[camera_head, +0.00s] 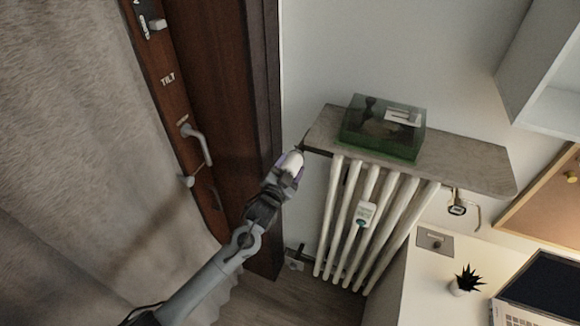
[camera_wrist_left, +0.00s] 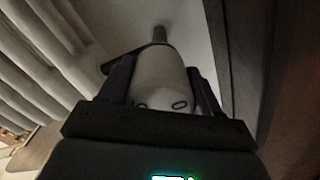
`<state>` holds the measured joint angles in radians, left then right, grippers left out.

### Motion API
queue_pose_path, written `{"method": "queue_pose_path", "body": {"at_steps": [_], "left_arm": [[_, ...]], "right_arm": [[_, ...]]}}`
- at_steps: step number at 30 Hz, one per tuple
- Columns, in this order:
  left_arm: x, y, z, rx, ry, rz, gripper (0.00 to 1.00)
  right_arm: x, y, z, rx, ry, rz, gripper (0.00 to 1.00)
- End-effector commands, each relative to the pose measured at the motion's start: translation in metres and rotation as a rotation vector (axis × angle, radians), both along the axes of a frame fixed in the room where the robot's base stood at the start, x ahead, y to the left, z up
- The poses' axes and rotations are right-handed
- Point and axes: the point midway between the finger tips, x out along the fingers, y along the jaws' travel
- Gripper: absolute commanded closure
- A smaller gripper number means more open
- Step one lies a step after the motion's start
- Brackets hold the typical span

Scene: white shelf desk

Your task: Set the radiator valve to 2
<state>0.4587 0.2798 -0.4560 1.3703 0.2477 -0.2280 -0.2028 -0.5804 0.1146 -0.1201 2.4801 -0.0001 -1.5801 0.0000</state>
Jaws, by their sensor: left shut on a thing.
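The white radiator valve knob (camera_head: 292,163) is at the upper left end of the radiator (camera_head: 345,205), just under the shelf's left corner. My left gripper (camera_head: 288,168) reaches it from the lower left and is shut on it. In the left wrist view the knob (camera_wrist_left: 160,78) sits between the two dark fingers of my left gripper (camera_wrist_left: 162,88). A mark like a 0 shows on the knob's near end, right of its middle, and a partly hidden mark shows at the left. I cannot tell which number the valve is set to. My right gripper is not in view.
A stone shelf (camera_head: 465,165) above the radiator carries a green transparent box (camera_head: 383,130). A brown door frame (camera_head: 262,120) stands close left of the valve. A white tag (camera_head: 365,214) hangs on the radiator. A desk with a small plant (camera_head: 466,281) and laptop (camera_head: 548,285) is at right.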

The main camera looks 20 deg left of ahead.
Motion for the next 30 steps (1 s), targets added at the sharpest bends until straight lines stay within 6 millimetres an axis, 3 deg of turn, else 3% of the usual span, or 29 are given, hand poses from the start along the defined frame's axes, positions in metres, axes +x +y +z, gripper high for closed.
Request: {"method": "queue_pose_path", "body": {"at_steps": [2, 3, 6, 20, 30], "left_arm": [[0.0, 0.0, -0.001, 0.0, 0.002, 0.0, 0.68], [0.0, 0.0, -0.001, 0.0, 0.002, 0.0, 0.31], [0.0, 0.0, -0.001, 0.0, 0.002, 0.0, 0.16], [-0.008, 0.001, -0.001, -0.001, 0.001, 0.0, 0.14], [-0.061, 0.003, -0.001, -0.001, 0.003, -0.001, 0.14]], "right_arm": [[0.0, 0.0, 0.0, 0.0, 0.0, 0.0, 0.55], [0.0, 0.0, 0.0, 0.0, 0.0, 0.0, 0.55], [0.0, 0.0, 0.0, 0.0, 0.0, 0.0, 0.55], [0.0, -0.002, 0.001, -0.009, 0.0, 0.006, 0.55], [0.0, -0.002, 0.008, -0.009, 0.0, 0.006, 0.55]]}}
